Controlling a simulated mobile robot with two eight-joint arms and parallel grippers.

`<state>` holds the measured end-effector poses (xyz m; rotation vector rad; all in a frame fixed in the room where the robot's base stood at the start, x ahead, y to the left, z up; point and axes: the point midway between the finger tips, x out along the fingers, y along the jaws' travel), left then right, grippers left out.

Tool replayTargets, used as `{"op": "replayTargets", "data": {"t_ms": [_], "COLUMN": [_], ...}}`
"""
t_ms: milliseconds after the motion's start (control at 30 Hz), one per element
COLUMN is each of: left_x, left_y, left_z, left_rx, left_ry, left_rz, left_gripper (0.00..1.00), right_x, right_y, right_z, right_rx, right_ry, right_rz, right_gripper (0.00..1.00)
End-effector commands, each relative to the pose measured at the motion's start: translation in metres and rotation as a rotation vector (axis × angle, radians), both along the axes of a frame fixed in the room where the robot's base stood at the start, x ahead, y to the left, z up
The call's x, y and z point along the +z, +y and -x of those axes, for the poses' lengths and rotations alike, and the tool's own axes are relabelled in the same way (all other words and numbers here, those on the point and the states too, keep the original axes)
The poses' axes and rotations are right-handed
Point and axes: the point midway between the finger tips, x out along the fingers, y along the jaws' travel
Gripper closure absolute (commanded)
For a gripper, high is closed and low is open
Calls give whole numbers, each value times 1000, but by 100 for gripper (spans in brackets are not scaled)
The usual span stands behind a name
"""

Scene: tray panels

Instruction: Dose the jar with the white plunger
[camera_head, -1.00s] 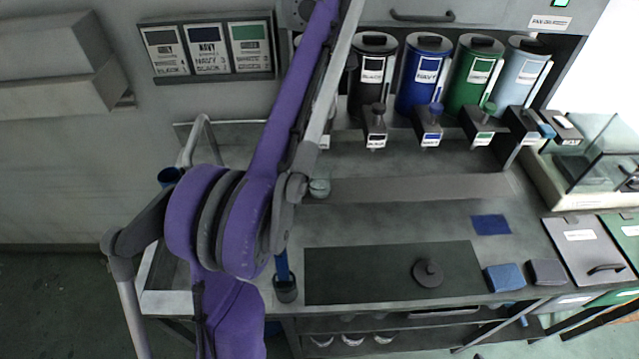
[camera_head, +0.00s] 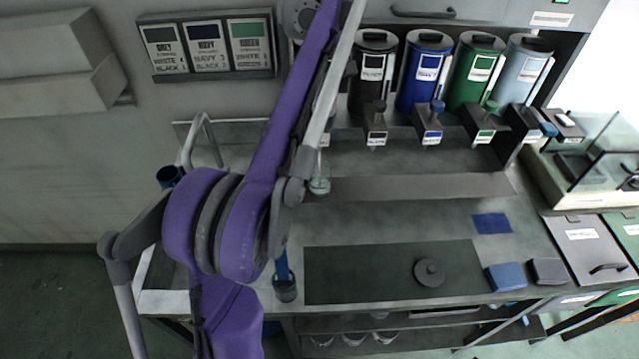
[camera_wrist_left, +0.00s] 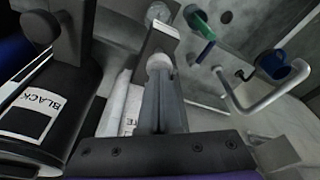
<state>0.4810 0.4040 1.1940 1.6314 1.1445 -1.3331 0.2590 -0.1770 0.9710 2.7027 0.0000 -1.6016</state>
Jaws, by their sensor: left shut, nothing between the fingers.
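My purple left arm crosses the head view and hides the white dispenser and my left gripper there. In the left wrist view my left gripper (camera_wrist_left: 163,85) is shut and empty. Its fingertips are right at a round white knob, the white plunger (camera_wrist_left: 158,62); I cannot tell whether they touch. Part of a white canister (camera_wrist_left: 128,112) with a cut-off label shows beside the fingers. A clear glass jar (camera_head: 319,180) stands on the bench in the head view, partly covered by my arm link. Its contents are not clear. My right gripper is not in view.
The black (camera_head: 372,75), navy (camera_head: 422,75), green (camera_head: 474,72) and light blue (camera_head: 524,70) canisters stand in a row to the right. A card board (camera_head: 206,48) hangs on the wall. A bent rail (camera_head: 205,135) and a blue cup (camera_head: 169,176) are at left.

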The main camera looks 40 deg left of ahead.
Motion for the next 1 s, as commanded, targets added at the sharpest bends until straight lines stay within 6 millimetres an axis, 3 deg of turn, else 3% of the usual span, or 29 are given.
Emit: {"op": "replayTargets", "data": {"t_ms": [567, 1000], "left_x": [-22, -13], "left_y": [0, -1], "left_z": [0, 0], "left_rx": [-1, 0], "left_ry": [2, 1], "left_rz": [1, 2], "left_gripper": [100, 100], "right_x": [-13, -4], "right_y": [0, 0], "right_z": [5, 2], "right_rx": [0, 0], "right_ry": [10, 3], "right_rz": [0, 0], "right_gripper": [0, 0]}}
